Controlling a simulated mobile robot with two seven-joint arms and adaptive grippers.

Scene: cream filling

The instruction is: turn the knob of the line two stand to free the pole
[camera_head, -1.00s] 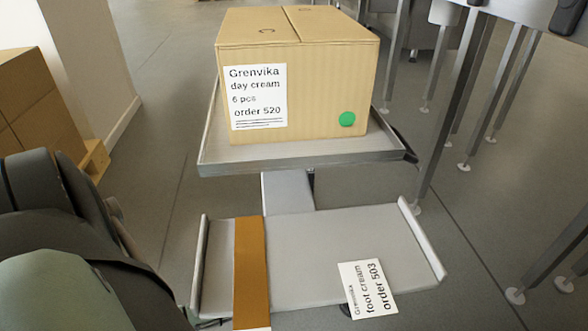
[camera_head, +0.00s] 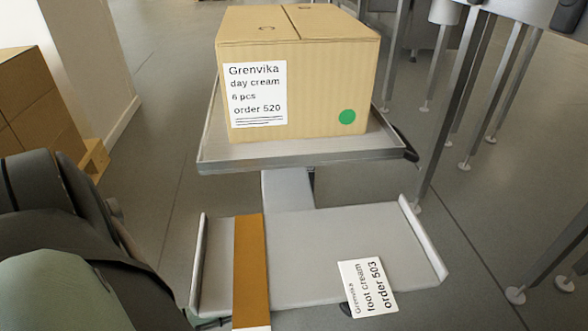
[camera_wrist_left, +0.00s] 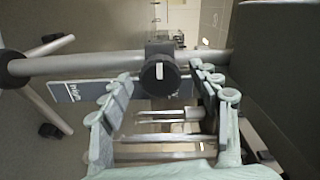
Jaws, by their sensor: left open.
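In the left wrist view, a round black knob (camera_wrist_left: 159,73) with a white mark sits on a dark clamp around a grey pole (camera_wrist_left: 95,65). The pole runs across the picture. My left gripper (camera_wrist_left: 161,82) is open, with its two fingers on either side of the knob and its clamp. I cannot tell whether either finger touches it. A blue-grey plate (camera_wrist_left: 75,91) with small unreadable white lettering lies along the pole. In the head view my left arm shows at the left edge, but its gripper is out of sight. My right gripper is in neither view.
A carton (camera_head: 305,90) labelled day cream, order 520, stands on a metal tray (camera_head: 300,161). Below is a lower grey tray (camera_head: 305,250) with a brown strip (camera_head: 250,265) and an order 503 card (camera_head: 367,287). Metal legs stand at the right.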

